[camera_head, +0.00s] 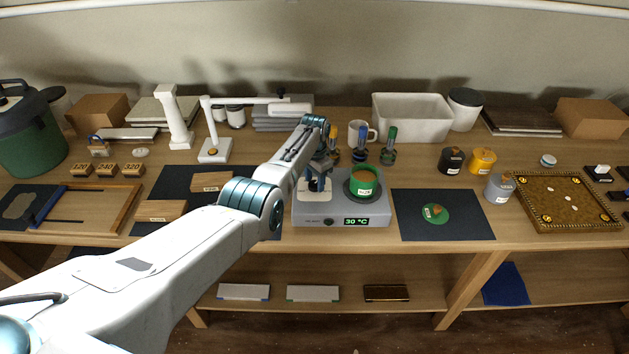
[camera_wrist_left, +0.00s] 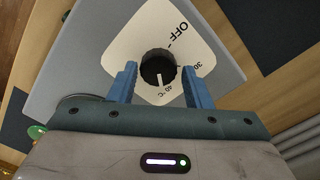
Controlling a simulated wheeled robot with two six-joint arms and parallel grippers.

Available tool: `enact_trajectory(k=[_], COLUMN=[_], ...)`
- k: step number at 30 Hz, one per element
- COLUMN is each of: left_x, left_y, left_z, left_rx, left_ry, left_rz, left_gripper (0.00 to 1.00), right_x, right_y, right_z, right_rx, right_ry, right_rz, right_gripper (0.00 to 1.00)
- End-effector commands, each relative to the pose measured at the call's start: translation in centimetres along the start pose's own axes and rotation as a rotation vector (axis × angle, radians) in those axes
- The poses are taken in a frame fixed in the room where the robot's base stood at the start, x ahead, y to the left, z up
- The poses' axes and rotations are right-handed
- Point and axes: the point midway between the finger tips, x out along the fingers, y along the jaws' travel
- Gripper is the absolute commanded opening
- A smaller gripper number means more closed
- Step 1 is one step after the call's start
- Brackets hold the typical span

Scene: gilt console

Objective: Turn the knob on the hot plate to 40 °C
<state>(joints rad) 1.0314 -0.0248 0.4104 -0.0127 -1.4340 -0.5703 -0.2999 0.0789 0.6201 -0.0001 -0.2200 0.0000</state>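The grey hot plate (camera_head: 378,212) stands at the middle of the table, and its front display (camera_head: 357,221) reads 30 °C. In the left wrist view, its black knob (camera_wrist_left: 156,66) sits on a white dial plate (camera_wrist_left: 128,42) marked OFF, 30 and 40 °C. The knob's white pointer line is turned close to the 40 °C mark. My left gripper (camera_head: 316,186) is over the dial. In the wrist view its blue fingers (camera_wrist_left: 158,76) are open, one on each side of the knob, with a narrow gap showing on both sides. My right gripper is not in view.
A green pot (camera_head: 364,190) with brown contents stands on the hot plate, right of my gripper. Several coloured-handled tools (camera_head: 389,147) and a white mug (camera_head: 357,128) stand behind. A dark mat (camera_head: 470,226) with a green disc (camera_head: 435,213) lies to the right.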

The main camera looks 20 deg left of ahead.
Motion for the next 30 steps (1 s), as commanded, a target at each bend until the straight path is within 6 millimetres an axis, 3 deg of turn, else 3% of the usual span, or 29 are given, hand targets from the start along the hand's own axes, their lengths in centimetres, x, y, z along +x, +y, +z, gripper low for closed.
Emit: enact_trajectory(k=[14, 19, 30], left_x=[-0.5, -2.8, -9.2], left_y=[0.1, 0.1, 0.0], left_z=[0.1, 0.1, 0.0], left_rx=[0.000, 0.000, 0.000], left_ry=[-0.004, -0.002, -0.001], left_rz=[0.002, 0.001, 0.000], left_gripper=[0.57, 0.57, 0.57], right_x=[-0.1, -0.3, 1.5], right_y=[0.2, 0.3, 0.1], right_z=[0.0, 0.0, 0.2], right_rx=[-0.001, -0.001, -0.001], right_ry=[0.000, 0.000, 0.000], right_rz=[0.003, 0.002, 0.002], right_gripper=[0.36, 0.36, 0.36])
